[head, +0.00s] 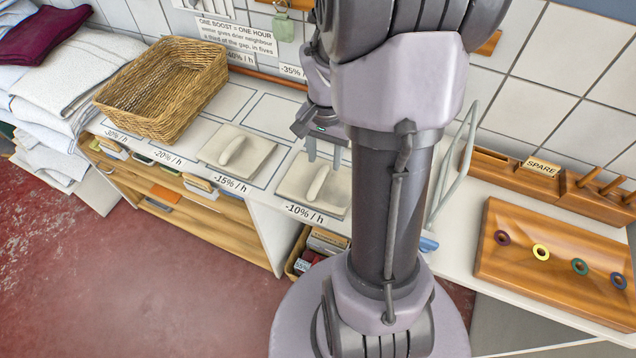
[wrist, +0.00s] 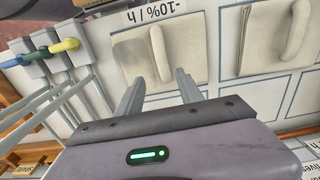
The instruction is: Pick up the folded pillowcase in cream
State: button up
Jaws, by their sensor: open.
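Two cream, flat, squarish pieces with a raised rounded ridge lie on the white counter. One is at the -10% / h label (head: 296,178), and it also shows in the wrist view (wrist: 131,58). The other is at the -15% / h label (head: 222,146), to the right in the wrist view (wrist: 257,42). I cannot tell which is the folded pillowcase. My gripper (head: 324,152) is open and empty, above the -10% / h piece. In the wrist view, its fingers (wrist: 158,82) point at that piece, either side of the ridge's lower end.
A wicker basket (head: 165,88) stands on the counter to the left, beside stacked linens (head: 75,75). A wooden tray (head: 540,226) with coloured rings is on the right. Grey bent rods (head: 462,150) stand behind my arm. An open box (head: 318,248) sits below the counter.

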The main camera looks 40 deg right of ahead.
aim_at(321, 173)
jog(key=f+b, duration=0.1)
jog(key=f, duration=0.1)
jog(key=f+b, duration=0.1)
jog(key=f, duration=0.1)
jog(key=f+b, duration=0.1)
jog(key=shift+w+a+f, duration=0.25)
jog(key=shift+a+f, duration=0.05)
jog(key=shift+f, duration=0.1)
jog(key=shift+r, duration=0.15)
grip_shut()
